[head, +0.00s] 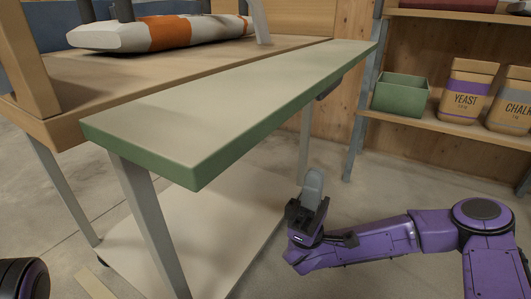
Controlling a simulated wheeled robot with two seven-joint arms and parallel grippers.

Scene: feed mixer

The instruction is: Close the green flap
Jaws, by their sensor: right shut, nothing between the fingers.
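The green flap (225,105) is a long board with a pale top and green edges. It extends along the near side of the wooden table (130,85), roughly level with the tabletop, with a narrow dark seam between them. My right gripper (313,182) is shut and empty, pointing up. In the picture it is below and to the right of the flap's long outer edge, apart from it. A small dark part (328,91) shows under the flap near its far end. My left gripper is out of view.
A white and orange sack (165,34) lies on the table. Metal legs (150,225) stand under the table and flap, above a pale lower shelf (205,245). At right, wooden shelving holds a green box (400,98) and a yeast bag (465,92). Floor shows around my right arm.

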